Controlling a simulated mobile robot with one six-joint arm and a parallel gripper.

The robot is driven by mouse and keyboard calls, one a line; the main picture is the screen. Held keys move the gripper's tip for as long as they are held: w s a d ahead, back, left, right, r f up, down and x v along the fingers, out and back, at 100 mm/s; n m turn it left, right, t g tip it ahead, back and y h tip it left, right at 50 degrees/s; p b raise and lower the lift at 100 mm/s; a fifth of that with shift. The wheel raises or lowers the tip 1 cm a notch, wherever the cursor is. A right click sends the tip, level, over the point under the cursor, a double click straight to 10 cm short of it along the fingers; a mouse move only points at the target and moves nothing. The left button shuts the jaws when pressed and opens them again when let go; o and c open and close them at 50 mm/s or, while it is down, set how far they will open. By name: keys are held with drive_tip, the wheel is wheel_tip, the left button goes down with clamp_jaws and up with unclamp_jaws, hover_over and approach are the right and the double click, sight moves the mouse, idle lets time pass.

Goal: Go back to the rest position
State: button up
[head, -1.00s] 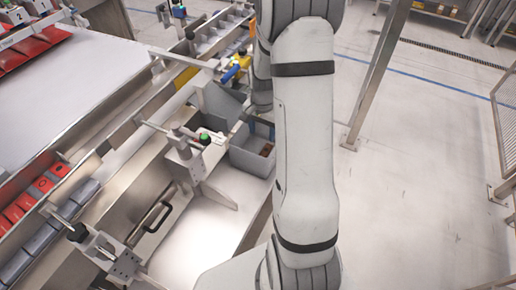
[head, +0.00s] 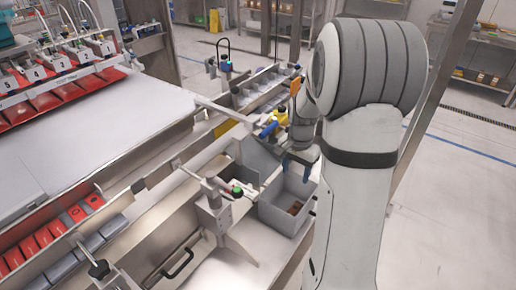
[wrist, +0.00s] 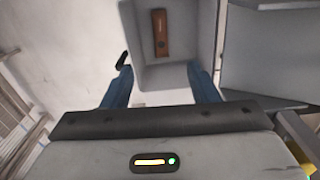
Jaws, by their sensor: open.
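My gripper (head: 299,163) hangs above a grey bin (head: 272,215), partly in front of its far rim in the head view. Its two blue fingers also show in the wrist view (wrist: 159,70), spread wide apart with nothing between them. The bin (wrist: 202,35) lies beyond the fingertips in the wrist view. A flat brown packet (head: 295,208) lies on the bin's floor, and it also shows in the wrist view (wrist: 161,35), apart from the fingers. My arm hides the bin's right side in the head view.
A metal machine frame with a clamp post (head: 214,212) stands left of the bin. A yellow and blue fitting (head: 272,128) is close to my gripper on the left. A metal post (head: 432,110) stands right of my arm. The floor (head: 465,200) at right is clear.

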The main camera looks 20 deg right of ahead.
drive_tip(key=s+a+r+n+t, duration=0.1)
drive_tip(key=s+a+r+n, duration=0.4)
drive_tip(key=s, duration=0.4)
drive_tip(key=s+a+r+n+t, duration=0.1)
drive_tip(key=s+a+r+n, duration=0.4)
drive_tip(key=s+a, duration=0.3)
drive_tip(key=shift+s+a+r+n+t, duration=0.2)
drive_tip(key=shift+s+r+n+t, duration=0.1)
drive_tip(key=shift+s+r+n, duration=0.25)
drive_tip(key=shift+s+f, duration=0.1)
drive_tip(key=shift+c, duration=0.2)
